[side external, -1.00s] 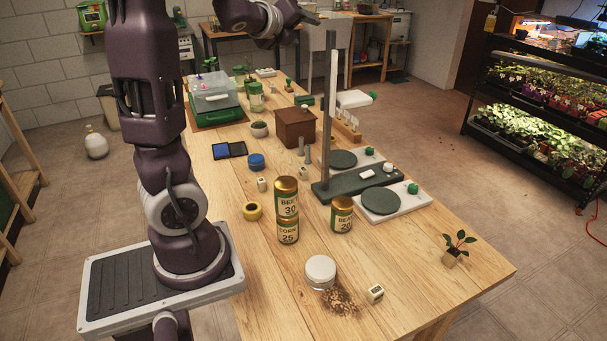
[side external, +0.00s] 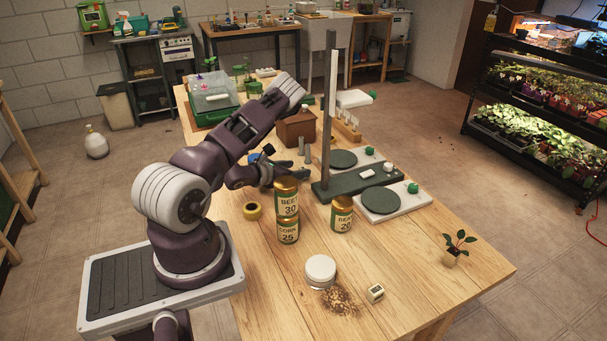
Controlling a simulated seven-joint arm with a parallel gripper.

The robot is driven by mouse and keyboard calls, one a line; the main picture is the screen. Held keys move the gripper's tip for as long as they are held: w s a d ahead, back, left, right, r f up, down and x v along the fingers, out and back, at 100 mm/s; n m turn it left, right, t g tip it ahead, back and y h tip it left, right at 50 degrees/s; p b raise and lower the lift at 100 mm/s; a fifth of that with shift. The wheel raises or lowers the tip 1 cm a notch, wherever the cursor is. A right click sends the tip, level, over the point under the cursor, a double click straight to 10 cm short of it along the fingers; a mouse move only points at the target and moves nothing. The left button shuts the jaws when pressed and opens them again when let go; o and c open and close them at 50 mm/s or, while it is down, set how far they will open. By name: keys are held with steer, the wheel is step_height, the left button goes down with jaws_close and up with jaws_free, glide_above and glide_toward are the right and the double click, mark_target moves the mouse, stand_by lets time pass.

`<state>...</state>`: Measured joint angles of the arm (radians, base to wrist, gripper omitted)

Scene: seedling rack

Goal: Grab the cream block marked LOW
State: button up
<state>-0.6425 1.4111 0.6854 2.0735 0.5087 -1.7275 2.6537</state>
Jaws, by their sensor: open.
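A small cream block (side external: 376,293) with a dark marking lies at the front of the table, right of the spilled grains; its marking is too small to read. My gripper (side external: 293,174) is low over the middle of the table, behind the stacked cans, and appears open. It covers the spot where another small cream block stood, so that block is hidden now. I cannot tell which block is marked LOW or whether anything is between the fingers.
Stacked cans (side external: 288,212) stand just in front of my gripper, with another can (side external: 341,214) to their right. A dark post (side external: 327,120) on a base rises to the right. Yellow tape (side external: 252,211) and a white-lidded jar (side external: 320,270) are nearer.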

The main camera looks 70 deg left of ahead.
steer(key=x, duration=0.7)
steer(key=shift+w+d+f, duration=0.1)
steer(key=shift+f, duration=0.1)
jaws_close()
